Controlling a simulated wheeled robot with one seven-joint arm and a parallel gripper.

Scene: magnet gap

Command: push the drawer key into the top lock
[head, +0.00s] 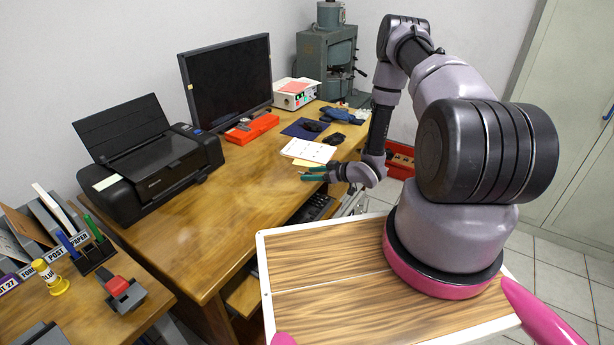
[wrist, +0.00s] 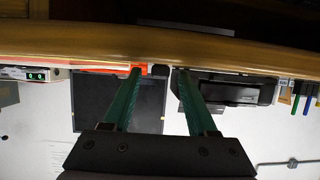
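My gripper (head: 304,173) with green fingers is over the front edge of the wooden desk (head: 205,240) in the head view. In the wrist view, which is upside down, my gripper (wrist: 157,70) shows its two fingers apart, with no held thing that I can make out between them. The desk's edge (wrist: 160,45) crosses the wrist view just beyond the fingertips. I cannot make out the drawer key or the top lock in either view. The desk front near the gripper is largely hidden in the head view.
A printer (head: 150,165), a monitor (head: 228,80) and an orange box (head: 252,128) stand on the desk. Papers (head: 308,150) and dark cloths lie behind the gripper. A red case (head: 402,158) is behind the arm. The desk's middle is clear.

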